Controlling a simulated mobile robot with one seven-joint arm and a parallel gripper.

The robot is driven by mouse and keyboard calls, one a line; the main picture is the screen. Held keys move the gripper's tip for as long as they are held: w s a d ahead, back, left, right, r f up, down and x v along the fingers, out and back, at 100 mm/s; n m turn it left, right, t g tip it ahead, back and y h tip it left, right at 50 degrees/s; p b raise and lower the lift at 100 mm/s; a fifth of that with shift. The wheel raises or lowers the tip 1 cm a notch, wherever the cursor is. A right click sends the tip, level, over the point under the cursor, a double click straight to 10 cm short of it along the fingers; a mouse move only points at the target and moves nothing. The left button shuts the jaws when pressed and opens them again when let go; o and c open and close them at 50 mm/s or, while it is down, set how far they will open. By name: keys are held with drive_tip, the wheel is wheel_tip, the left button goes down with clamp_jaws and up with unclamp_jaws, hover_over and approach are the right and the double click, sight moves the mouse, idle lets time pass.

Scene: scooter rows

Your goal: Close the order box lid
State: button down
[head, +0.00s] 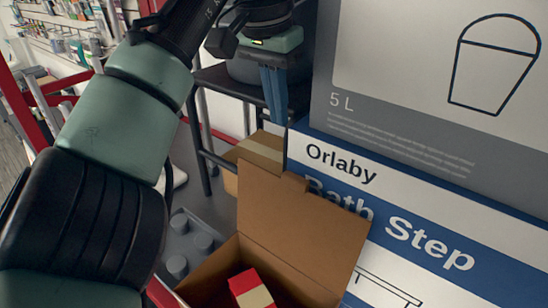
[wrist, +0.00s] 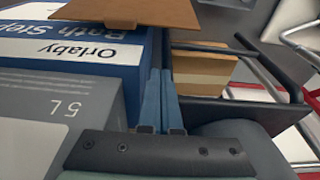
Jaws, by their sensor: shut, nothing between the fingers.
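The order box (head: 205,283) is an open brown cardboard box at the bottom of the head view. Its lid (head: 300,225) stands up at the box's far side, leaning back, with a small tab on its top edge. The lid also shows at the top of the wrist view (wrist: 150,12). A red and cream item (head: 248,287) lies inside the box. My gripper (head: 276,120) has blue fingers pressed together and empty, pointing down above and beyond the lid's top edge, apart from it. The fingers also show in the wrist view (wrist: 161,75). The box's near part is cut off.
A large blue and white Orlaby Bath Step carton (head: 430,225) stands right behind the lid, with a grey 5 L carton (head: 400,110) above it. A taped cardboard box (head: 262,155) is behind, below a dark frame (head: 215,78). Grey studded surface (head: 185,240) lies left of the order box.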

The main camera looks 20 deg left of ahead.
drive_tip(key=p+x, duration=0.1)
drive_tip(key=x, duration=0.3)
drive_tip(key=p+x, duration=0.2)
drive_tip(key=x, duration=0.3)
drive_tip(key=shift+s+a+f, duration=0.1)
drive_tip(key=shift+s, duration=0.1)
drive_tip(key=shift+s+a+p, duration=0.3)
drive_tip(key=shift+s+p, duration=0.15)
drive_tip(key=shift+s, duration=0.4)
drive_tip(key=shift+s+a+p, duration=0.3)
drive_tip(key=shift+s+p, duration=0.15)
drive_tip(key=shift+s, duration=0.35)
